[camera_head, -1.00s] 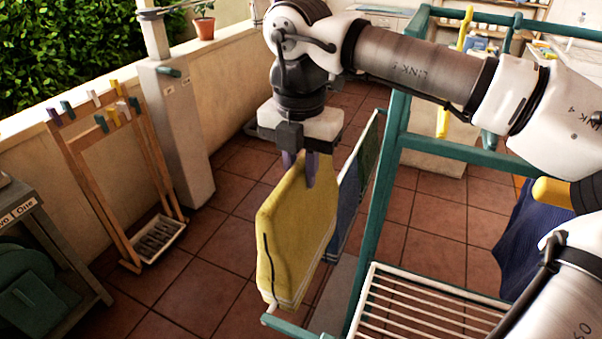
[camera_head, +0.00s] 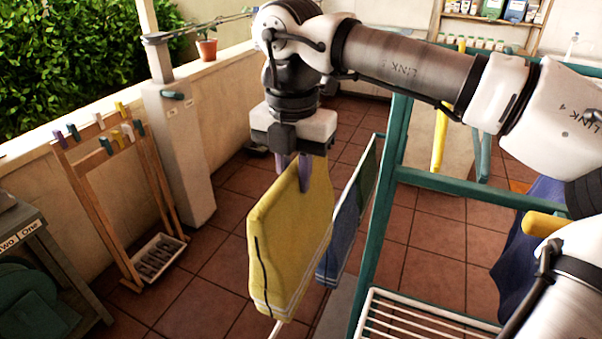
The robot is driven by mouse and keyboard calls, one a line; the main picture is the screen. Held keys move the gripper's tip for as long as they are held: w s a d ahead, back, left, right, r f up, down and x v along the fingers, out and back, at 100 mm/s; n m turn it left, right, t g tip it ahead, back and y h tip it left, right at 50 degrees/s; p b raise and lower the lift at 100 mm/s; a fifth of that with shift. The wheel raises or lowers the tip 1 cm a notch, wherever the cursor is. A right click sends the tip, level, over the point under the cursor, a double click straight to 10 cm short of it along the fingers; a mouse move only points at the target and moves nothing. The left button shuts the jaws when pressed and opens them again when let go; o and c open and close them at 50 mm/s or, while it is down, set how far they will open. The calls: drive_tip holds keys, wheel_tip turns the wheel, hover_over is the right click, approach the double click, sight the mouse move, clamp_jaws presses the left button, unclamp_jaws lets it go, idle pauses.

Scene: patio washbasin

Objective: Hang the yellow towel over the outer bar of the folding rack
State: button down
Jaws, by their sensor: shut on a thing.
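The yellow towel (camera_head: 291,246) hangs from my gripper (camera_head: 304,172), folded, with a dark stripe on its near edge and pale stripes at its lower hem. My gripper is shut on the towel's top edge. The green folding rack (camera_head: 387,190) stands to the right of the towel. A thin outer bar (camera_head: 278,328) shows at the bottom, just below the towel; most of it is hidden behind the towel. I cannot tell whether the towel touches it. A blue and green towel (camera_head: 345,230) hangs on the rack behind the yellow one.
A wooden stand with coloured clothes pegs (camera_head: 88,183) and a small tray (camera_head: 155,262) are at the left by the wall. A pale post (camera_head: 180,140) stands behind it. A dark blue cloth (camera_head: 525,255) hangs at right. The tiled floor between stand and towel is clear.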

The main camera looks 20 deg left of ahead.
drive_tip(key=a, duration=1.6)
drive_tip(key=shift+w+r, duration=0.25)
drive_tip(key=shift+r, duration=0.2)
idle(0.4)
